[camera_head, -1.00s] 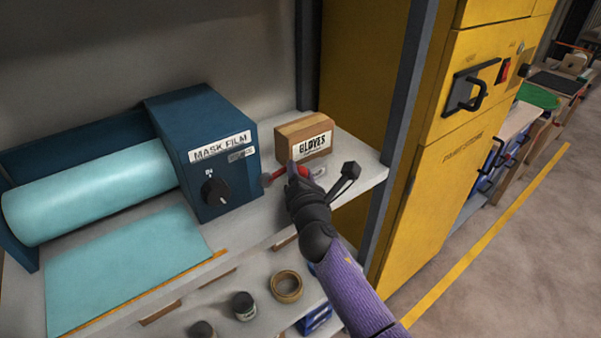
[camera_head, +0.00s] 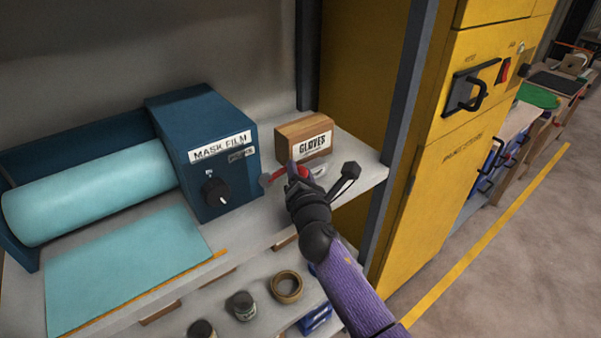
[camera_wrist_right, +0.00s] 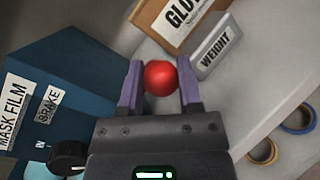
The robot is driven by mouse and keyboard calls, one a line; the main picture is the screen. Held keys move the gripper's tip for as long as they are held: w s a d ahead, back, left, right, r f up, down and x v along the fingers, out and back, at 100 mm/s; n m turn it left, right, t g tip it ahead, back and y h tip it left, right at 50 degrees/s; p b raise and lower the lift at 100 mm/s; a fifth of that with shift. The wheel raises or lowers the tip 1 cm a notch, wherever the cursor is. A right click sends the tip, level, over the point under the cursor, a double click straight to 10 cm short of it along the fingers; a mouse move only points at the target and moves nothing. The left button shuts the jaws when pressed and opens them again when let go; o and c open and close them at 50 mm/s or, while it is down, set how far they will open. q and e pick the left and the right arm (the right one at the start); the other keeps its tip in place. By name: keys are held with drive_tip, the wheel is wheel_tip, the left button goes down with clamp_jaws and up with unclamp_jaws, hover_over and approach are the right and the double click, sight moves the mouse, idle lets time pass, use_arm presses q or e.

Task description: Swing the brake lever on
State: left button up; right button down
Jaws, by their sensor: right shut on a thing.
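The brake lever (camera_head: 277,177) is a short red arm that comes out from a grey hub by the right end of the blue mask film unit (camera_head: 232,191). It ends in a red ball knob (camera_wrist_right: 160,78). In the right wrist view the knob sits between the two purple fingers of my right gripper (camera_wrist_right: 159,88). The gripper is shut on it. In the head view my right gripper (camera_head: 300,173) covers most of the knob. A BRAKE label (camera_wrist_right: 48,105) shows on the unit's end. My left gripper is not in view.
A cardboard GLOVES box (camera_head: 304,138) stands just behind the lever. A grey WEIGHT block (camera_wrist_right: 214,47) is close beside it. A black dial (camera_head: 215,191) sits on the unit's front. The shelf edge, a dark post (camera_head: 407,80) and a yellow cabinet (camera_head: 465,150) lie to the right.

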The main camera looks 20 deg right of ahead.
drive_tip(key=shift+d+f, duration=0.1)
idle(0.3)
